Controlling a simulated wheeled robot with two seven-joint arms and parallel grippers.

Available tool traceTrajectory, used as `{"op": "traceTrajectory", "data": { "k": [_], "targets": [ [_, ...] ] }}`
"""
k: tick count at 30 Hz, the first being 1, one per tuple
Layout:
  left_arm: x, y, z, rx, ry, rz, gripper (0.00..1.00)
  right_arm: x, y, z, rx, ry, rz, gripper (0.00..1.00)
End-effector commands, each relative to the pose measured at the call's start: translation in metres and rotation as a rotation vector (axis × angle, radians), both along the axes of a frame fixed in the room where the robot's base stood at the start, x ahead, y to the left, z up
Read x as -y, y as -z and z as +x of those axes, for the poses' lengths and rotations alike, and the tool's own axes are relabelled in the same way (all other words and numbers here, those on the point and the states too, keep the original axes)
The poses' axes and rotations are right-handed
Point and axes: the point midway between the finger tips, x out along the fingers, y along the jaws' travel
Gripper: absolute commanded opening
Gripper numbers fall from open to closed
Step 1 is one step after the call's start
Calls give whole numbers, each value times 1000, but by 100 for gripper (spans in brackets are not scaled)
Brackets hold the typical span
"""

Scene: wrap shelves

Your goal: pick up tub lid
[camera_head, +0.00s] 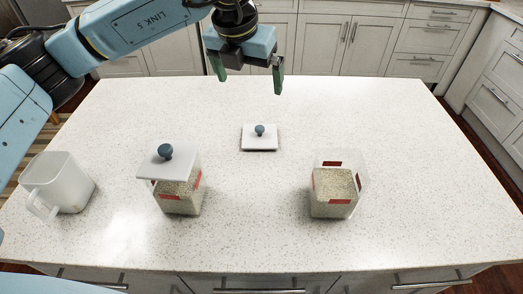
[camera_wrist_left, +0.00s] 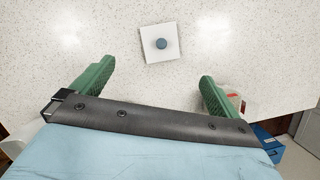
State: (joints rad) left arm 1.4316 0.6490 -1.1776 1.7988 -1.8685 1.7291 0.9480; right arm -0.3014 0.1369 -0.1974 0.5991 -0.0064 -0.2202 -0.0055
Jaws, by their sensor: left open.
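A white square tub lid (camera_head: 260,143) with a round blue knob lies flat on the counter near its middle. It also shows in the left wrist view (camera_wrist_left: 159,43), ahead of the fingers and apart from them. A second white lid (camera_head: 167,162) with a blue knob sits askew on the left tub (camera_head: 181,197), which holds grain. The right tub (camera_head: 334,191) holds grain and has no lid on it. My left gripper (camera_head: 248,75) is open and empty, above and behind the loose lid. Its green fingers (camera_wrist_left: 155,90) are spread wide. My right gripper is not in view.
A white jug (camera_head: 58,184) with a handle stands at the counter's left. The speckled white counter (camera_head: 420,150) is clear around the loose lid and along the right side. Cabinets (camera_head: 345,45) line the back.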

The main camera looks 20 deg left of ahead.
Motion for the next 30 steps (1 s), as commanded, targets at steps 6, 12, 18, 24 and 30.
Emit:
{"op": "traceTrajectory", "data": {
  "k": [6, 12, 18, 24, 30],
  "targets": [
    [0, 37, 0, 2, 2, -2, 100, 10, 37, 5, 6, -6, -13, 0],
    [1, 50, 2, 0, 1, -1, 100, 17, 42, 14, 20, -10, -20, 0],
    [2, 85, 13, -3, 0, -1, 100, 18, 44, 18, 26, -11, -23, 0],
    [3, 113, 22, -1, 2, -1, 100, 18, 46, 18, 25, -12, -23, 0],
    [4, 126, 26, 0, 2, -2, 100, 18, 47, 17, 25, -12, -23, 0]
  ]
}}
